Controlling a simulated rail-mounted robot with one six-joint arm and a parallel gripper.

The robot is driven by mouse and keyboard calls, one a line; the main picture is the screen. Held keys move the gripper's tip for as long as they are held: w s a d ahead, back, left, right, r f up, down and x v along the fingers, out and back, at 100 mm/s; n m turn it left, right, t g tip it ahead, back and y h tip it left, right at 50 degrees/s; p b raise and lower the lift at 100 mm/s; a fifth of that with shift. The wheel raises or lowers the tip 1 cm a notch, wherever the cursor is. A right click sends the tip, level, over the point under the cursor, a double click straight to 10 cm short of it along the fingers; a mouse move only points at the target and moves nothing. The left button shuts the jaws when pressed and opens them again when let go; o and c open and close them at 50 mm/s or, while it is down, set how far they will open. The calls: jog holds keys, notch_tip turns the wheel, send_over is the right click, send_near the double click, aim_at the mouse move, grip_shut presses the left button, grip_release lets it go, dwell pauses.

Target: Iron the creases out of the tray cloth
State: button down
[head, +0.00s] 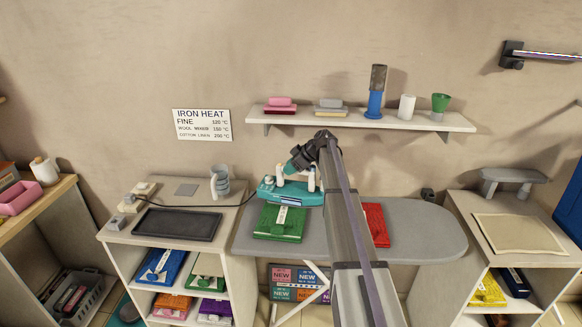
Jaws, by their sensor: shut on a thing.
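A teal iron (290,196) with a dark cord is at the left part of the grey ironing board (430,232). My gripper (297,174) is above the iron and shut on it at its upper part; the fingertips are small here. A green folded cloth (279,228) with a pale band lies on the board just in front of the iron, which covers its far edge. I cannot tell whether the iron touches it. A red folded item (376,226) is partly hidden by my arm. A flat beige cloth (521,235) lies on the right cabinet. Which one is the tray cloth is unclear.
A wall shelf (350,119) with brushes and a blue bottle (376,95) is above the board. The board's right end is clear.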

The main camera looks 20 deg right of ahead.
jog(key=s+a+r+p, duration=0.1)
jog(key=s+a, duration=0.2)
jog(key=s, duration=0.3)
jog(key=shift+a+r, duration=0.25)
jog(key=shift+r, duration=0.15)
jog(key=shift+f, duration=0.1)
notch_tip(320, 180, down, 6)
jog(key=b, duration=0.5)
jog(key=shift+f+b, duration=0.4)
jog(key=shift+b, duration=0.4)
jog(key=w+a, duration=0.6)
jog(key=a, duration=0.3)
jog(key=shift+a+r, duration=0.2)
jog(key=shift+r, duration=0.05)
jog(key=shift+s, duration=0.1)
